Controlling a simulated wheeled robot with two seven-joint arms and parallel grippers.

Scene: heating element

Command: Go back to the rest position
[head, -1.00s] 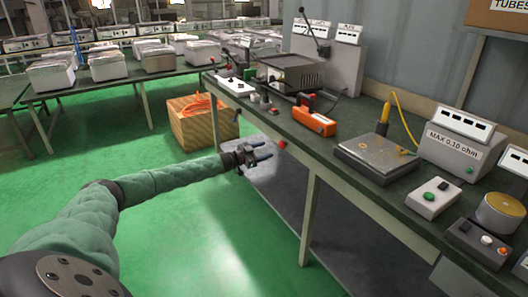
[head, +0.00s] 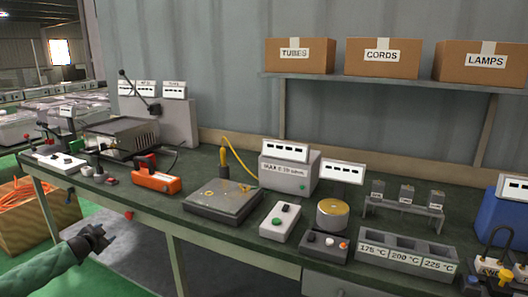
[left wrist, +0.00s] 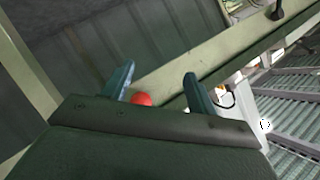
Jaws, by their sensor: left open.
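My left gripper (head: 97,232) shows low at the left of the head view, in front of the workbench's (head: 150,203) front edge and apart from the things on top. In the left wrist view its two blue fingers (left wrist: 157,88) stand well apart with nothing held between them. A red knob (left wrist: 141,99) shows beyond the fingers, near the bench edge; it also shows in the head view (head: 128,215). My right gripper is not in view.
The bench carries an orange tool (head: 157,181), a plate device (head: 222,202), a grey meter (head: 288,175), a green-button box (head: 280,222) and a temperature-labelled block (head: 405,262). Boxes stand on a shelf (head: 390,81) above. A wooden crate (head: 40,218) stands at left.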

